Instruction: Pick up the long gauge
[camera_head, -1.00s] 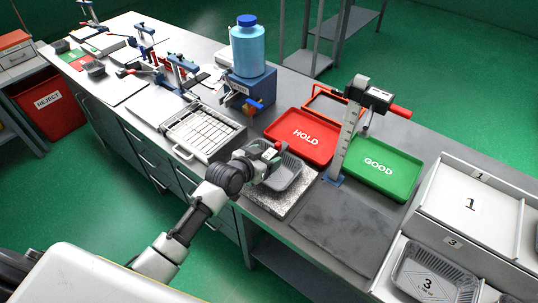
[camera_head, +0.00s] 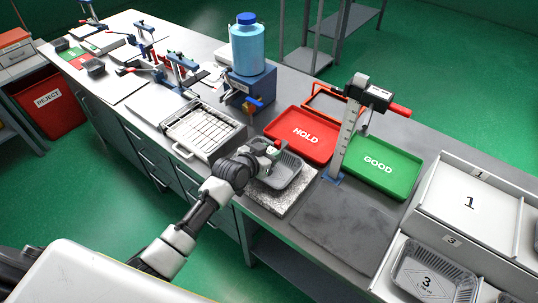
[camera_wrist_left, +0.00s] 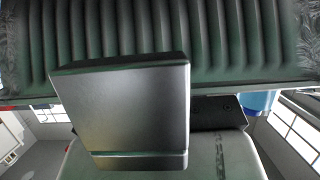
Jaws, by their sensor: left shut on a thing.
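A tall steel gauge with a marked scale (camera_head: 345,143) stands upright on a small blue foot beside the green tray; it seems to be the long gauge. Its upper end carries a dark head with a red handle (camera_head: 398,110). My left gripper (camera_head: 271,152) is well to the left of it, at a ribbed foil tray (camera_head: 287,172) on a grey speckled slab. It is shut on the foil tray's wall; the fingertips are mostly hidden. In the left wrist view the ribbed tray wall (camera_wrist_left: 230,45) fills the top, behind a grey finger (camera_wrist_left: 125,110). My right gripper is out of view.
Behind are the red HOLD tray (camera_head: 302,137) and green GOOD tray (camera_head: 378,170). A blue bottle (camera_head: 248,50) stands on a blue block. A wire-grid case (camera_head: 203,132) lies left. White bins (camera_head: 470,205) stand right. A dark mat (camera_head: 345,225) in front is clear.

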